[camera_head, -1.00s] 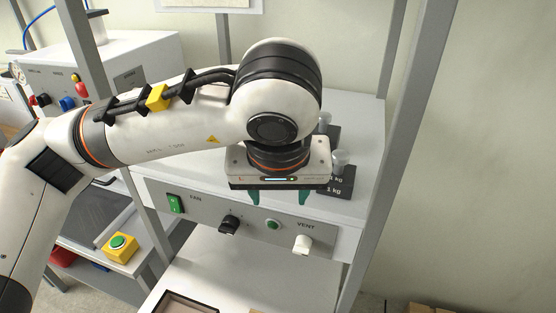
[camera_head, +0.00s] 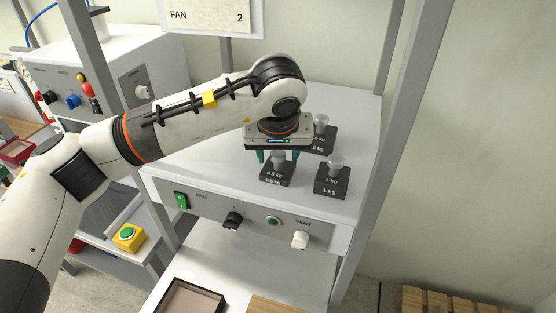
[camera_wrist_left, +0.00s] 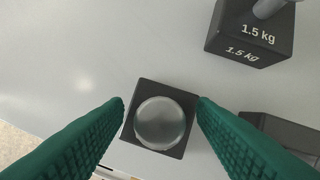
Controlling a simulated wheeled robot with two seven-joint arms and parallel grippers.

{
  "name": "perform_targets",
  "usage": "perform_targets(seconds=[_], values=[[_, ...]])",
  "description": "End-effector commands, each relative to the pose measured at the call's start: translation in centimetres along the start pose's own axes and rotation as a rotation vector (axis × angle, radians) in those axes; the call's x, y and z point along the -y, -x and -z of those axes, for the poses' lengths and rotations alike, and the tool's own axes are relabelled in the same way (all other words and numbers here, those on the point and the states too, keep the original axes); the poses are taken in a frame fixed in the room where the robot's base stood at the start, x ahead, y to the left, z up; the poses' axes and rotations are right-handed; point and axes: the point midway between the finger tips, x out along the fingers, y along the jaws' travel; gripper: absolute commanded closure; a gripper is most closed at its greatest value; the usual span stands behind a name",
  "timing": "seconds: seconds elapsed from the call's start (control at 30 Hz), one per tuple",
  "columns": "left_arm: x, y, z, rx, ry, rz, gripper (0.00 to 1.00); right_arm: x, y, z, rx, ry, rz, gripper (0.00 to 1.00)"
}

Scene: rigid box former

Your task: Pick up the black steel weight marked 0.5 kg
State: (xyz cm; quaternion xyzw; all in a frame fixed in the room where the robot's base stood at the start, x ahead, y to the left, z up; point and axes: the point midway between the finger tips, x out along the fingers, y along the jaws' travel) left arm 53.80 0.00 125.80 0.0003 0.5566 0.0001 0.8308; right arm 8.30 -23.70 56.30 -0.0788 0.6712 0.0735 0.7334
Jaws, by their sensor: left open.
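The black steel weight marked 0.5 kg (camera_head: 276,177) stands upright on the grey top of the cabinet, its pale round knob on top. My left gripper (camera_head: 279,157) is open just above it, with the green fingers pointing down. In the left wrist view, the weight (camera_wrist_left: 151,88) lies between the two open fingertips (camera_wrist_left: 160,101), seen from above with its knob in the middle. I see a narrow gap or near contact at each fingertip; I cannot tell whether they touch. My right gripper is not in view.
A 1 kg weight (camera_head: 332,182) stands close to the right, and a 1.5 kg weight (camera_head: 323,141) behind it. The 1.5 kg one also shows in the left wrist view (camera_wrist_left: 250,38). A frame post (camera_head: 398,150) rises at the right. The cabinet front carries knobs and a green switch (camera_head: 181,200).

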Motion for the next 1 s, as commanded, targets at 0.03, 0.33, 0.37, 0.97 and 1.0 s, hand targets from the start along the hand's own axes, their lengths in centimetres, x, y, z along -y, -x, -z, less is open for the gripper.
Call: perform_targets(seconds=[0.03, 0.33, 0.37, 0.97, 1.0], values=[[-0.03, -0.31, -0.03, -0.001, 0.001, 0.000, 0.49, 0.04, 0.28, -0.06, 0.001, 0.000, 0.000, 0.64], [-0.01, -0.79, 0.03, 0.002, 0.000, 0.001, 0.50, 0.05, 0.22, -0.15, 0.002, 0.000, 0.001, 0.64], [-0.01, -0.79, 0.03, 0.002, 0.000, 0.001, 0.55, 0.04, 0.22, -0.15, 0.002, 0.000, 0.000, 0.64], [0.01, -0.61, -0.06, 0.004, 0.001, 0.002, 1.00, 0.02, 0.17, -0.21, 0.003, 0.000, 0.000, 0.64], [0.02, -0.57, -0.09, 0.005, 0.001, 0.002, 1.00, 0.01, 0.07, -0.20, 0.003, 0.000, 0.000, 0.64]])
